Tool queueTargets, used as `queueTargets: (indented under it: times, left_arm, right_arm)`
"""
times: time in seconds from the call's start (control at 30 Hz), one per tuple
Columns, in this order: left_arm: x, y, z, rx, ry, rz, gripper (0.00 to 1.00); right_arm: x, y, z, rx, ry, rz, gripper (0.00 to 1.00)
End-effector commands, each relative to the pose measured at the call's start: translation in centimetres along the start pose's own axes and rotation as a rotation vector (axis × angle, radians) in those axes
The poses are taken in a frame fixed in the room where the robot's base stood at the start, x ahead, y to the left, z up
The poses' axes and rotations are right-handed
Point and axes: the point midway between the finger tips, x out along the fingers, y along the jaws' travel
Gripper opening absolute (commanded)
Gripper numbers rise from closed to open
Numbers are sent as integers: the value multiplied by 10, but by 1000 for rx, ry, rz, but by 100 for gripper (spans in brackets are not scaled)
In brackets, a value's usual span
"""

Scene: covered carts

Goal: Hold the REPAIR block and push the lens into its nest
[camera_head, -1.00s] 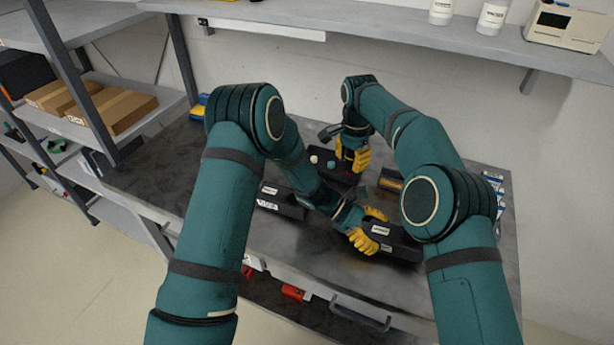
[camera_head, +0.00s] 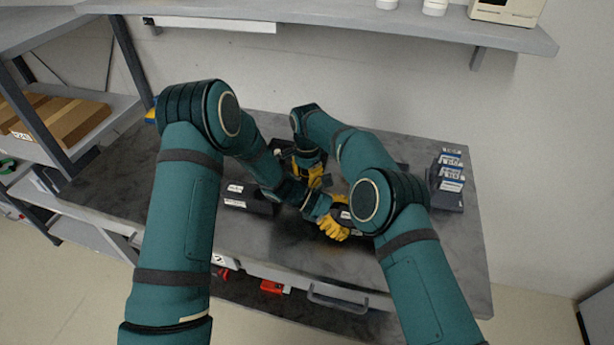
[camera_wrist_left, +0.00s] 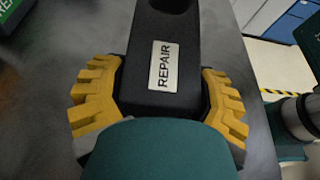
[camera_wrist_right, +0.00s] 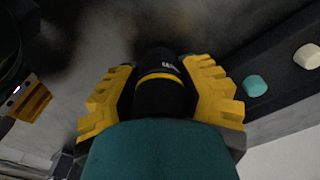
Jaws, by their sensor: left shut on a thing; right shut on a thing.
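The black REPAIR block (camera_wrist_left: 165,25) fills the middle of the left wrist view, its white label facing the camera. My left gripper (camera_wrist_left: 160,95) is shut on it, yellow fingers on both sides. A dark round recess shows at its far end. In the head view my left gripper (camera_head: 335,229) is low on the bench, the block partly hidden by my right arm. My right gripper (camera_wrist_right: 160,95) is shut on the lens (camera_wrist_right: 158,100), a black cylinder with a yellow ring. In the head view my right gripper (camera_head: 312,178) is just behind my left one; the lens is hidden there.
A dark holder (camera_wrist_right: 285,70) with a teal and a white knob lies beside the lens. Another labelled black block (camera_head: 248,200) stands left on the bench (camera_head: 175,210). A rack of blue-white packs (camera_head: 449,180) stands right. A shelf (camera_head: 330,18) runs above.

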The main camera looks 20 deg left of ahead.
Motion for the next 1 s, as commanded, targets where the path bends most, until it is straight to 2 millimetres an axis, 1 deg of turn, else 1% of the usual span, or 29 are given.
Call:
queueTargets:
  times: [0.03, 0.27, 0.4, 0.43, 0.47, 0.5, 0.83, 0.93, 1.0]
  left_arm:
    - [0, 0, 0, 0, 0, 0, 29]
    - [0, 0, 0, 0, 0, 0, 29]
    - [0, 0, 0, 0, 0, 0, 29]
    - [0, 0, 0, 0, 0, 0, 29]
    - [0, 0, 0, 0, 0, 0, 29]
    - [0, 0, 0, 0, 0, 0, 29]
    - [0, 0, 0, 0, 0, 0, 29]
    - [0, 0, 0, 0, 0, 0, 29]
    - [0, 0, 0, 0, 0, 0, 29]
  right_arm:
    - [3, 0, 0, 0, 0, -1, 0]
    - [3, 0, 0, 0, 1, -2, 0]
    - [6, 0, 0, 0, 1, -2, 0]
    - [6, 0, 0, 0, 1, -2, 52]
    - [6, 0, 0, 0, 1, -2, 63]
    - [6, 0, 0, 0, 0, -2, 70]
    - [4, 0, 0, 0, 1, -2, 70]
    - [-4, 0, 0, 0, 2, -3, 70]
    - [-14, -1, -1, 0, 3, -5, 70]
